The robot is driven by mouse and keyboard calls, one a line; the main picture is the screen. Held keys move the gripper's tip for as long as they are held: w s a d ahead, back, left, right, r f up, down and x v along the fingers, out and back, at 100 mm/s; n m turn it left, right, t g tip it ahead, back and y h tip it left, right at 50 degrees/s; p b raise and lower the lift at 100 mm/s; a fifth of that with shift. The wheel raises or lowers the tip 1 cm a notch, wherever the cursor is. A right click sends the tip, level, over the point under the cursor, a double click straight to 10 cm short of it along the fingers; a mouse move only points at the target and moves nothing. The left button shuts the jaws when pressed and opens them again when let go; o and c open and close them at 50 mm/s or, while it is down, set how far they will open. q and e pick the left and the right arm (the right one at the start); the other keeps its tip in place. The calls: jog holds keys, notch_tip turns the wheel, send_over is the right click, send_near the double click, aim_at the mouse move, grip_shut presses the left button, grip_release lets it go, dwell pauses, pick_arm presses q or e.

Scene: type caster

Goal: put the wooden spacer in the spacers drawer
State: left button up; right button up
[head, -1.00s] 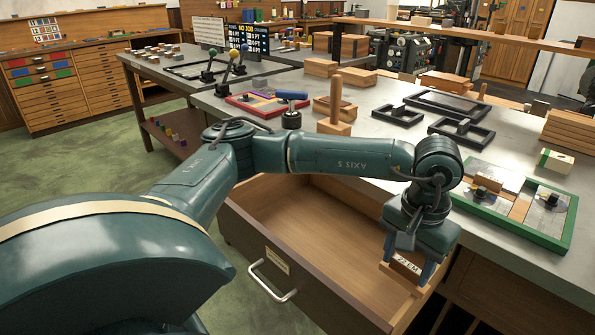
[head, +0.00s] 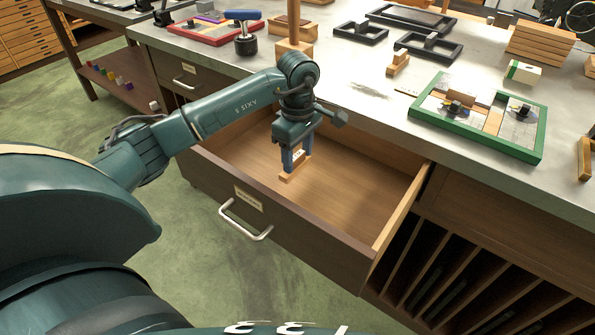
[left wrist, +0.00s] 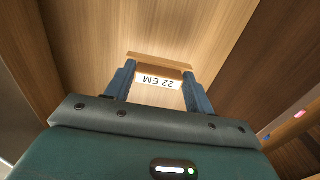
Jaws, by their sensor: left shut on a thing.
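The wooden spacer (head: 294,172) is a small light-brown bar with a white label. The label reads "22 EM" upside down in the left wrist view, where the spacer (left wrist: 160,63) spans between the blue fingers. My left gripper (head: 296,160) is shut on it, pointing down within the outline of the open drawer (head: 350,205). The drawer has a dark front, a metal handle, a pale floor and a label too small to read. I cannot tell whether the spacer touches the drawer floor. My right gripper is not in view.
The grey worktop (head: 365,120) lies behind the drawer, with a green-framed tray (head: 480,140), black frames (head: 430,45) and a blue-handled tool (head: 243,32). A closed drawer (head: 185,80) is at left. Vertical slots (head: 440,270) are at right. The drawer floor around the spacer looks bare.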

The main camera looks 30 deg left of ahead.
aim_at(298, 166)
pick_arm(q)
jog(key=shift+f, duration=2.35)
jog(key=shift+f, duration=0.15)
jog(key=o, duration=1)
jog(key=shift+c, duration=0.2)
notch_tip(298, 166, up, 12)
jog(key=shift+f, duration=0.25)
jog(key=shift+r, duration=0.4)
